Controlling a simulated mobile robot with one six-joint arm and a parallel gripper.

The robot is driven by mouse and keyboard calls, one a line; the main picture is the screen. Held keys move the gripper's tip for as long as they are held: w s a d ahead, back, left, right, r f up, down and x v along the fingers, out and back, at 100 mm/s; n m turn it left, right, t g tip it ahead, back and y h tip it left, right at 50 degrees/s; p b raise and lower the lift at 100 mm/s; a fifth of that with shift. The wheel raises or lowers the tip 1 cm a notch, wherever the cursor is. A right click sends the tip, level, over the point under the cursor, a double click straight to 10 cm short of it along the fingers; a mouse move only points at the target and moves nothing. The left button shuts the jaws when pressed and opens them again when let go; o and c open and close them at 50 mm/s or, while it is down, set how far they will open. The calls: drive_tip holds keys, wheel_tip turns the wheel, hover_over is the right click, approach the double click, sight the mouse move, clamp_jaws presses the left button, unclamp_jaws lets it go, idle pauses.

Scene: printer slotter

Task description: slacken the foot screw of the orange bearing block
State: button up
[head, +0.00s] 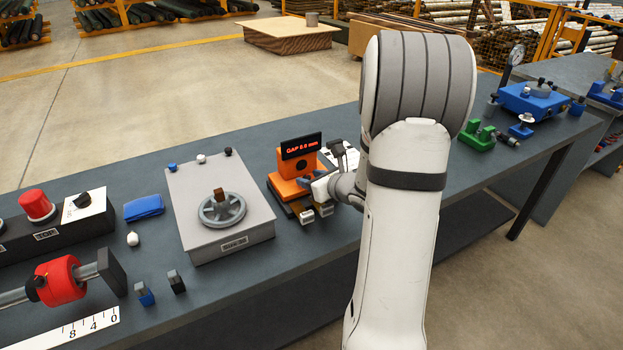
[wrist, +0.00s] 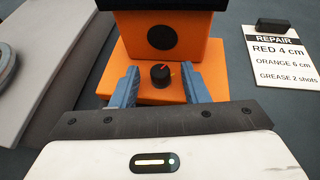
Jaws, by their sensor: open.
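In the wrist view the block (wrist: 198,58) fills the top centre. Its foot screw (wrist: 160,75) is a black knob with a red mark, on the orange foot. My gripper (wrist: 160,88) is open; its two blue fingers stand left and right of the knob, with a visible space on each side. I cannot tell how high the fingertips are above the foot. In the head view my gripper (head: 314,190) is at the block's front right.
A grey box with a handwheel (head: 222,209) stands close left of the block. A repair card (wrist: 283,58) lies to its right, reading red 4 cm, orange 6 cm, grease 2 shots.

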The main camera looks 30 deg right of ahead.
drive_tip(key=shift+c, duration=0.3)
clamp_jaws()
drive_tip(key=n+y+p, duration=0.1)
drive_tip(key=n+g+y, duration=0.1)
drive_tip(key=n+y, duration=0.1)
drive_tip(key=shift+w+d+r+p, duration=0.1)
drive_tip(key=shift+d+p, duration=0.25)
drive_tip(key=n+g+y, duration=0.1)
drive_tip(key=n+g+y+p, duration=0.1)
drive_tip(key=n+y, duration=0.1)
drive_tip(key=y, duration=0.1)
drive_tip(key=shift+w+d+n+g+p, duration=0.25)
drive_tip(key=shift+d+n+g+p, duration=0.05)
drive_tip(key=shift+n+g, duration=0.1)
drive_tip(key=n+g+y, duration=0.1)
drive_tip(key=n+g, duration=0.1)
drive_tip(key=n+g+y+p, duration=0.1)
drive_tip(key=n+g, duration=0.1)
drive_tip(key=shift+w+d+n+g+y+p, duration=0.2)
drive_tip(key=shift+w+n+g+y+p, duration=0.1)
drive_tip(key=shift+w+y, duration=0.1)
drive_tip(key=shift+w+n+g+y+p, duration=0.15)
drive_tip(key=shift+n+g+y+p, duration=0.1)
drive_tip(key=shift+n+g, duration=0.7)
drive_tip(key=shift+w+n+g+y+p, duration=0.15)
drive_tip(key=shift+n+g+y+p, duration=0.1)
drive_tip(key=shift+n+g, duration=0.65)
drive_tip(key=shift+g, duration=0.35)
